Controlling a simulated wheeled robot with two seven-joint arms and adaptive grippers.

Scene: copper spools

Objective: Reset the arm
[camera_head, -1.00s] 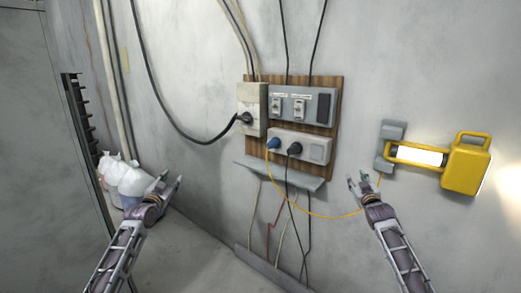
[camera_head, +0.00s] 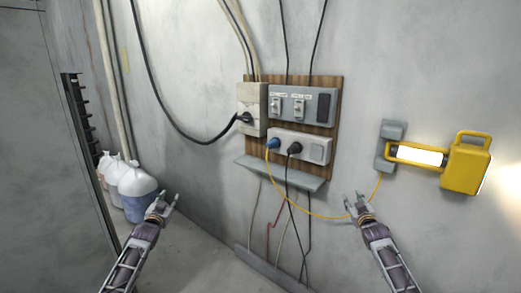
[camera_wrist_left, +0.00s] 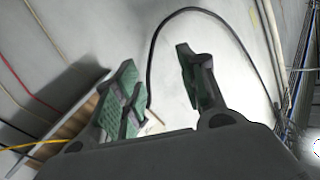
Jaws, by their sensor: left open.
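My left gripper (camera_head: 167,198) is at the lower left in the head view, in front of the jugs and the wall. It is open and empty, and its green-padded fingers (camera_wrist_left: 155,92) stand apart in the left wrist view. My right gripper (camera_head: 356,200) is at the lower right, below the yellow work lamp (camera_head: 466,165). Its fingers look spread with nothing between them. The yellow cable (camera_head: 322,217) hangs close to the right gripper in the picture; I cannot tell whether they touch.
A wooden board (camera_head: 333,136) on the wall carries a switch panel (camera_head: 310,107) and a socket strip (camera_head: 315,150) with blue and black plugs. A grey shelf (camera_head: 280,174) juts out below. Several jugs (camera_head: 138,190) stand at left. The space between my grippers is clear apart from hanging cables.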

